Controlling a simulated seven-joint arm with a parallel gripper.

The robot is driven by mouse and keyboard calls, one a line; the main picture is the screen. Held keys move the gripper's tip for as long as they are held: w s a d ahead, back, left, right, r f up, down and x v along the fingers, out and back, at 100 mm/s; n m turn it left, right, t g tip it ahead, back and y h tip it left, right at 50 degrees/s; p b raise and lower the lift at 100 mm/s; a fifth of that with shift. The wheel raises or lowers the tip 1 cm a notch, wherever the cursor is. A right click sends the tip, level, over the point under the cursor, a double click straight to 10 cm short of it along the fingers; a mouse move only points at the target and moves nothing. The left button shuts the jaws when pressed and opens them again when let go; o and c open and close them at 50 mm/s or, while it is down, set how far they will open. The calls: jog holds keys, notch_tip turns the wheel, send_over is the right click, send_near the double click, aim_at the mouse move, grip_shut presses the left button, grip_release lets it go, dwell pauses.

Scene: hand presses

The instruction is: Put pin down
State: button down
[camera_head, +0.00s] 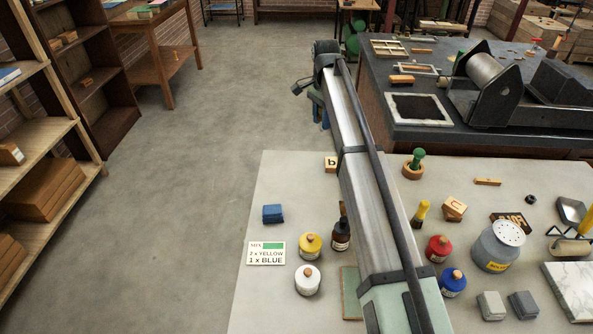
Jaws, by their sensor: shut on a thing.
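My arm crosses the picture from the bottom centre up to a dark joint at the top centre. I cannot make out my gripper's fingers, and nothing held in them shows. I cannot pick out a pin with certainty. A green knobbed piece (418,158) stands upright in a round wooden base (412,171) on the pale table (275,185), right of my arm. A small wooden bar (487,182) lies flat farther right. My arm hides a strip of the table.
Yellow (309,246), white (307,280), red (438,248) and blue (453,282) jars stand on either side of my arm. A brown bottle (341,235) stands close beside it. A grey canister (498,247) is at right. The table's far left is mostly clear. A dark press bench (440,133) stands behind.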

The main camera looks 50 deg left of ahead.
jog(key=s+a+n, duration=0.1)
jog(key=s+a, duration=0.3)
jog(key=s, duration=0.3)
jog(key=shift+w+a+f, duration=0.1)
jog(key=shift+f, duration=3.65)
jog(key=shift+w+a+f, duration=0.1)
jog(key=shift+f, duration=3.65)
jog(key=shift+f, duration=0.1)
jog(key=c, duration=0.8)
grip_release()
notch_tip(320, 180, up, 12)
jog(key=shift+r, duration=0.1)
